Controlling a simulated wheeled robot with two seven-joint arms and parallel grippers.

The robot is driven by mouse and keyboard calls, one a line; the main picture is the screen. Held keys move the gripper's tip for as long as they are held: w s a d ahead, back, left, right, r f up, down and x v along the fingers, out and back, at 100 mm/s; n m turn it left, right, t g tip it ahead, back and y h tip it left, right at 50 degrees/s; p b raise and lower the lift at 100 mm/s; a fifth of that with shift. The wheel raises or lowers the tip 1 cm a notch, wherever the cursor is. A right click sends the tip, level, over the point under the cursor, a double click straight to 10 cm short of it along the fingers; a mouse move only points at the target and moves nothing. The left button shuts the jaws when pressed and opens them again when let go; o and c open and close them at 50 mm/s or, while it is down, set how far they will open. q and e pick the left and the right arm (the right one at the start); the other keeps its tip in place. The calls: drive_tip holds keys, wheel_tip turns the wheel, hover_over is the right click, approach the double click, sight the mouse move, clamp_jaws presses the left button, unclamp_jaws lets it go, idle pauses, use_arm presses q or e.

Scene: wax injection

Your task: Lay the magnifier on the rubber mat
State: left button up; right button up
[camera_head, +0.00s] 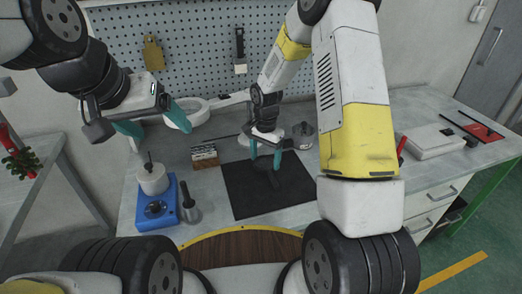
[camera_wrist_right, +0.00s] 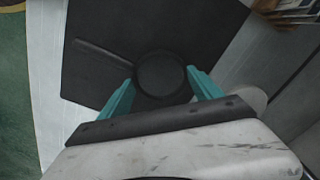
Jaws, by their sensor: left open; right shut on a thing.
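The magnifier (camera_wrist_right: 161,74), a dark round lens in a black frame, is between the teal fingers of my right gripper (camera_wrist_right: 163,92), which is shut on it. Its straight handle (camera_wrist_right: 103,52) points to the upper left in the right wrist view. In the head view my right gripper (camera_head: 264,164) is over the black rubber mat (camera_head: 240,203), with the dark magnifier hard to make out against it. The mat also fills much of the wrist view (camera_wrist_right: 100,18). I cannot tell whether the magnifier touches it. My left gripper (camera_head: 153,121) is open and empty, raised over the bench's left side.
A blue device (camera_head: 171,214) with a white pot (camera_head: 153,180) and a dark cylinder (camera_head: 190,213) stand left of the mat. A small block stack (camera_head: 204,155) is behind its left corner. A white ring lamp (camera_head: 200,112) stands behind. A white box (camera_head: 424,141) lies at right.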

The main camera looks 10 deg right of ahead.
sight(266, 162)
drive_tip(key=shift+f, duration=1.6)
drive_tip(key=shift+f, duration=0.15)
drive_tip(key=o, duration=1.5)
drive_tip(key=shift+c, duration=0.2)
wheel_tip(266, 162, up, 12)
drive_tip(key=r, duration=0.1)
drive_tip(key=s+d+r+n+t+y, duration=0.1)
drive_tip(key=s+d+r+n, duration=0.1)
drive_tip(key=s+r, duration=0.4)
drive_tip(key=s+d+r+n+t, duration=0.2)
drive_tip(key=s+r, duration=0.1)
drive_tip(key=r, duration=0.5)
drive_tip(key=s+d+r+n+t+y, duration=0.1)
drive_tip(key=s+r+n+t, duration=0.2)
drive_tip(key=s, duration=1.1)
wheel_tip(266, 162, up, 4)
drive_tip(key=shift+s+f+n, duration=0.1)
drive_tip(key=shift+s+n, duration=0.3)
drive_tip(key=shift+n, duration=0.4)
